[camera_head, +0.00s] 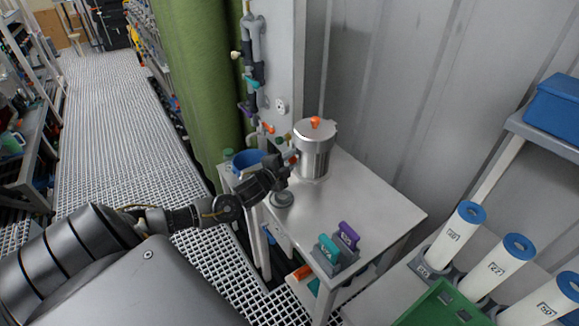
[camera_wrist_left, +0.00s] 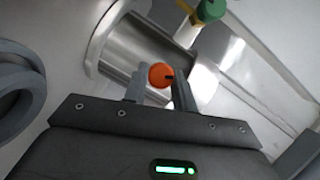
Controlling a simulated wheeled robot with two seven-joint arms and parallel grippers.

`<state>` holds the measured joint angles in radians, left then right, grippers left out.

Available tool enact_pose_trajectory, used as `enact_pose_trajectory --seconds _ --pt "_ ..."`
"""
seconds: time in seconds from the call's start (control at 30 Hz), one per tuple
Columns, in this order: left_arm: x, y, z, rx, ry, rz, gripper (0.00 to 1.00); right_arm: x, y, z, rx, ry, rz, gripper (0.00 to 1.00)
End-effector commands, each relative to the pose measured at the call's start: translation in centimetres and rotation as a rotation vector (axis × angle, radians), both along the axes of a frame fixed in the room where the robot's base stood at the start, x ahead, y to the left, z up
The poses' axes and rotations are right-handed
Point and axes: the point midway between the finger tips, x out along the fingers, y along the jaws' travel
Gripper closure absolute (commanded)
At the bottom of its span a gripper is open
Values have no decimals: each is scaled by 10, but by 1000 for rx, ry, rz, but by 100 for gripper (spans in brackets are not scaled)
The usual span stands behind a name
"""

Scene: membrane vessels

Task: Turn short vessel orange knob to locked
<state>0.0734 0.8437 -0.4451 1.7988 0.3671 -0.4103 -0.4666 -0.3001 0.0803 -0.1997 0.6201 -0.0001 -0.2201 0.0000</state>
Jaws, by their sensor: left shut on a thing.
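The short vessel (camera_head: 314,158) is a shiny steel cylinder with a lid, upright on a grey metal table (camera_head: 375,205). An orange piece (camera_head: 315,121) sits on top of its lid. My left gripper (camera_head: 287,167) is at the vessel's left side, low on its wall. In the left wrist view, the round orange knob (camera_wrist_left: 160,75) sits between the two fingers, with the vessel's steel wall (camera_wrist_left: 120,58) behind it. The left gripper is shut on this knob. The knob's exact turn angle is hard to read. My right gripper is not in view.
A blue container (camera_head: 247,160) and a grey round fitting (camera_head: 282,199) are close to my left arm. Teal (camera_head: 329,247) and purple (camera_head: 348,234) handles stand at the table's front. White tubes with blue caps (camera_head: 454,234) are at right. The table's middle right is clear.

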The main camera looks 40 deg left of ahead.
Motion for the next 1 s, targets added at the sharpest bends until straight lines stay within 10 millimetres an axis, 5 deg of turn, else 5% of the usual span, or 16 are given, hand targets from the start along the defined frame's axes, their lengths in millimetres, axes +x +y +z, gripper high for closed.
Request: enact_pose_trajectory --seconds 0.5,1.0 --pt "0 -1 -7 400 -119 -1 96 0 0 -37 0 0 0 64" --pt "0 -1 -6 541 -160 -4 96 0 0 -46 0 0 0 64"
